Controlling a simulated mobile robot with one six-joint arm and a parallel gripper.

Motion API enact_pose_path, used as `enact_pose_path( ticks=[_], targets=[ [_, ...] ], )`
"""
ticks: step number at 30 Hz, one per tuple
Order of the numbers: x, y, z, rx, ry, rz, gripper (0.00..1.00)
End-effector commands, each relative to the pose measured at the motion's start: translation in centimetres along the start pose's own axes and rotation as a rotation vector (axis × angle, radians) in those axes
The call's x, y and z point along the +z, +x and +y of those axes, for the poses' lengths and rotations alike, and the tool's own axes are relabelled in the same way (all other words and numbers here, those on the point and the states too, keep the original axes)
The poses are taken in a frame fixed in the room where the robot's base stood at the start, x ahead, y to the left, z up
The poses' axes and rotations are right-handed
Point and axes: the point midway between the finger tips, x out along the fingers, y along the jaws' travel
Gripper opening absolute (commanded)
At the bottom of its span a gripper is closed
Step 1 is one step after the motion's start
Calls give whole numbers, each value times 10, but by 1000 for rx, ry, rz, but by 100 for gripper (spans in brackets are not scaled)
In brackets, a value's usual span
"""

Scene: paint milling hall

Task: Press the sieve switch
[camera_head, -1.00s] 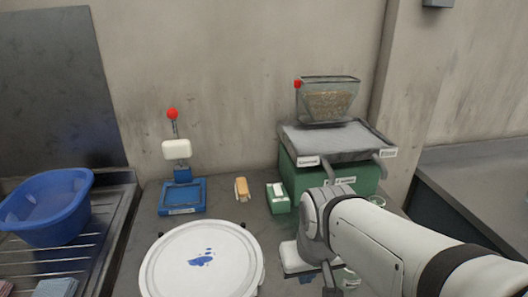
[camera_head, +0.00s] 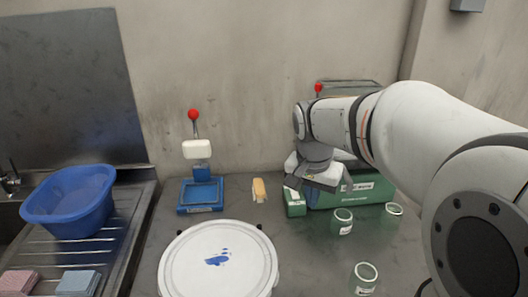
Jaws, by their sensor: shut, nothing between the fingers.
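The green sieve machine (camera_head: 365,195) stands against the back wall, its upper part mostly hidden behind my arm. A small green box (camera_head: 296,209) stands at its left front corner; it looks like the sieve switch, and its white top is now largely covered. My gripper (camera_head: 291,186) is shut and empty, pointing down right at the top of this box. I cannot tell whether the fingertips touch it.
Glass jars stand in front of the machine (camera_head: 342,222), at its right (camera_head: 393,210) and near the front (camera_head: 365,279). A white lidded bucket (camera_head: 180,265), a wooden-handled brush (camera_head: 259,188) and a blue press (camera_head: 201,191) lie left. A blue basin (camera_head: 70,205) sits on the drainer.

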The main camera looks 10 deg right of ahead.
Motion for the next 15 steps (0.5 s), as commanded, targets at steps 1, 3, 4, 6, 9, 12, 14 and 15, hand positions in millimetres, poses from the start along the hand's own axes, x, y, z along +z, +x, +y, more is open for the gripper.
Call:
enact_pose_path(
  ticks=[1,3,4,6,9,12,14,15],
  targets=[
    [-19,-6,-15,21,74,-1,0],
    [-42,-10,-34,48,199,6,0],
    [-52,-12,-42,58,253,11,0],
    [-74,-13,-61,85,378,25,0],
    [-100,-11,-86,117,549,50,0],
    [-121,-8,-106,141,696,78,0],
    [-130,-5,-116,151,767,93,0],
    [-135,-4,-121,157,808,103,0]
  ],
)
